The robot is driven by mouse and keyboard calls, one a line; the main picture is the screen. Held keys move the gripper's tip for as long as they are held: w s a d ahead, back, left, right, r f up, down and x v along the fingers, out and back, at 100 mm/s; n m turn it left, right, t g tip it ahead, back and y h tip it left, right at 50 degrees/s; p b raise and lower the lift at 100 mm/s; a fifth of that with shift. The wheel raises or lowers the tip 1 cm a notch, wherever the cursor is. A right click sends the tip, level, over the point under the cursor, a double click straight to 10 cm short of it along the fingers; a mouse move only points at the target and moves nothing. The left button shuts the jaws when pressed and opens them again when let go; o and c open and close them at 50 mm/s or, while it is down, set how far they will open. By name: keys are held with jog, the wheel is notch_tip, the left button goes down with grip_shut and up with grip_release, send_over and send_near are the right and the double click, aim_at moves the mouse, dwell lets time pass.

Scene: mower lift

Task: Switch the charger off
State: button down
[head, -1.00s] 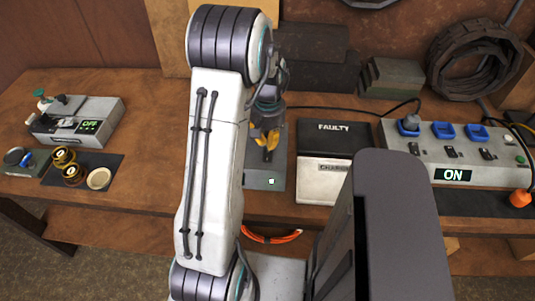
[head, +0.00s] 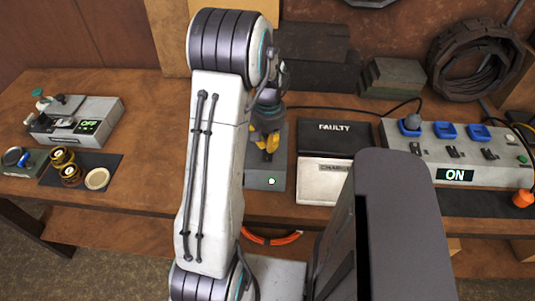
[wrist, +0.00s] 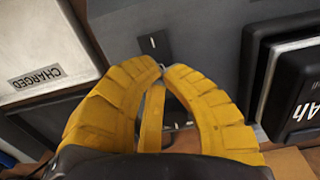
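The charger appears to be the grey box (head: 263,181) on the bench below my gripper; its front carries a small pale-green light (head: 272,181). In the wrist view its grey top (wrist: 200,35) shows a dark rectangular switch-like patch (wrist: 153,43) with a white mark. My gripper (head: 266,150) has yellow fingers and hangs over the box. In the wrist view the fingertips (wrist: 164,69) come together just below the dark patch, with nothing visibly gripped. Whether the tips touch the box I cannot tell. My arm hides the box's left side.
A FAULTY tray (head: 335,140) and a silver CHARGED tray (head: 322,182) lie right of the box. Further right is a power strip (head: 458,150) reading ON, with blue sockets. A device reading OFF (head: 75,122) stands at left. A dark battery (wrist: 296,90) shows in the wrist view.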

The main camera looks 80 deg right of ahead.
jog(key=shift+f+b, duration=0.7)
jog(key=shift+f, duration=0.15)
dwell(0.4)
jog(key=shift+r+p, duration=2.6)
jog(key=shift+r, duration=0.95)
